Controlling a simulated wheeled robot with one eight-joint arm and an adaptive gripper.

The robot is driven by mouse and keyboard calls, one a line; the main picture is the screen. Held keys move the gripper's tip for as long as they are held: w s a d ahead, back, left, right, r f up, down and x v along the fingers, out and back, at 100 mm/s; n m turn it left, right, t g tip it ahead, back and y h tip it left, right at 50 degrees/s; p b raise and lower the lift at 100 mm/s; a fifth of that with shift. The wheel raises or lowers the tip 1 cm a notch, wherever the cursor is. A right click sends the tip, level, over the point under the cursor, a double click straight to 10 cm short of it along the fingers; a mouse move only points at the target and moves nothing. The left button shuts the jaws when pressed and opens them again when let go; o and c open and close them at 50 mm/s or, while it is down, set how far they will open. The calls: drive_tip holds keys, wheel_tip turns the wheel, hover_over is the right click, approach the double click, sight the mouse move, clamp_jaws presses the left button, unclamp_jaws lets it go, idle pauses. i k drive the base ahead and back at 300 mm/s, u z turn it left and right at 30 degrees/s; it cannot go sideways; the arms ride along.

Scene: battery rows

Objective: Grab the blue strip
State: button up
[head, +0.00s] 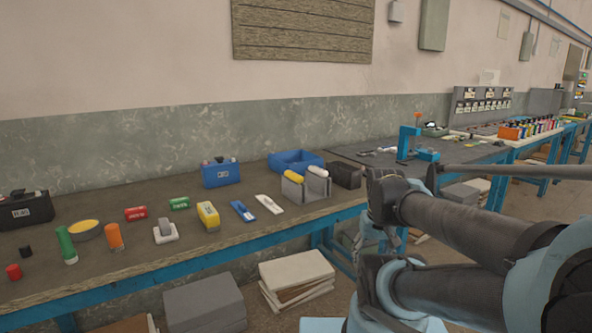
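A flat blue strip (243,211) with a pale patch lies on the long workbench (150,283), near its front edge and right of a yellow box. A white strip (269,204) with a blue mark lies just right of it. My arm fills the lower right, with dark jointed parts (385,200) at its left end, right of the bench and well apart from the strip. I cannot clearly make out my gripper's fingers among these parts, or whether they are open. Nothing hides the blue strip.
A yellow box (208,216) stands close left of the strip. Bare bench top lies in front of the strip. Boxes and stacked boards sit below.

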sight(239, 207)
drive_tip(key=u, duration=0.8)
drive_tip(key=k, duration=0.65)
drive_tip(key=z, duration=0.25)
drive_tip(key=i, duration=0.5)
drive_tip(key=u, duration=0.05)
